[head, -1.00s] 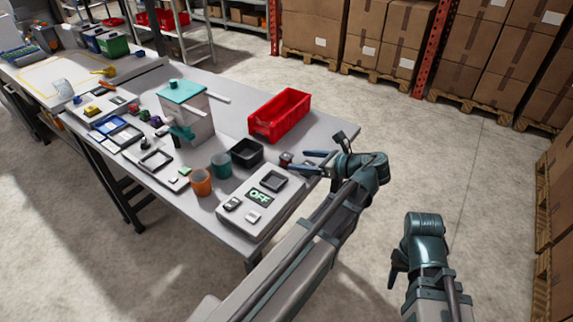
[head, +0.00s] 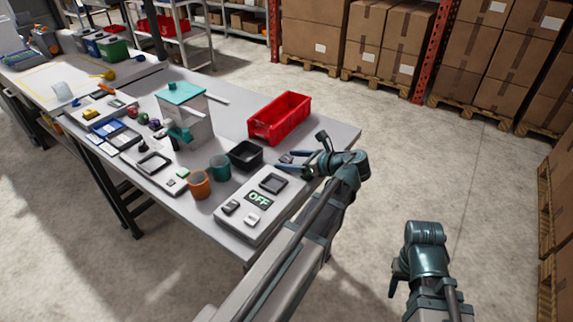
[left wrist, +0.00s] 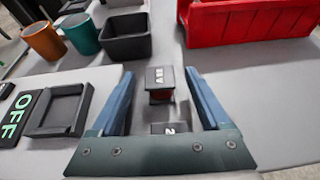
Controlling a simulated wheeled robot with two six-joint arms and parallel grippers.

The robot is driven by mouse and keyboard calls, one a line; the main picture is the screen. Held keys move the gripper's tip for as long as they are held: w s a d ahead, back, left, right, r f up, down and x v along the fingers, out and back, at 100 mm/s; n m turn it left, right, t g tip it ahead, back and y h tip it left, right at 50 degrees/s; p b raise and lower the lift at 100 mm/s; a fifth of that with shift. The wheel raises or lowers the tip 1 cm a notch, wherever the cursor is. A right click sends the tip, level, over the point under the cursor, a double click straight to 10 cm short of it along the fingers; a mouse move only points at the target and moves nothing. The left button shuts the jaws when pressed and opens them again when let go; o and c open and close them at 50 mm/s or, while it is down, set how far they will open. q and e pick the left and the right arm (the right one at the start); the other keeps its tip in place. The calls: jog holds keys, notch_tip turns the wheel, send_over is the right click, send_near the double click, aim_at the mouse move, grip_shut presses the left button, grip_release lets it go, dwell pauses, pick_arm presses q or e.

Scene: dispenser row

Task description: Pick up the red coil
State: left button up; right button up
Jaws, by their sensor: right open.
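The red coil (left wrist: 161,95) is a small spool with dark square ends and a red winding. In the left wrist view it stands upright on the table between the fingers of my left gripper (left wrist: 159,76), with gaps on both sides. A dark block marked 2 (left wrist: 170,128) shows nearer the palm. In the head view the coil (head: 286,158) is small, at the fingertips of my left gripper (head: 295,161), which is open. My right gripper (head: 396,278) hangs off the table at the lower right, empty.
A red bin (head: 279,118) and a black bin (head: 246,154) stand close by. A scale-like unit reading OFF (head: 258,200), an orange cup (head: 199,185) and a teal cup (head: 220,167) stand left of the coil. A white dispenser with a teal lid (head: 182,93) stands further back.

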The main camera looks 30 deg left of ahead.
aim_at(290, 160)
pick_arm(q)
grip_shut()
jog(key=shift+r, duration=0.15)
notch_tip(290, 160, up, 10)
jog(key=p, duration=1)
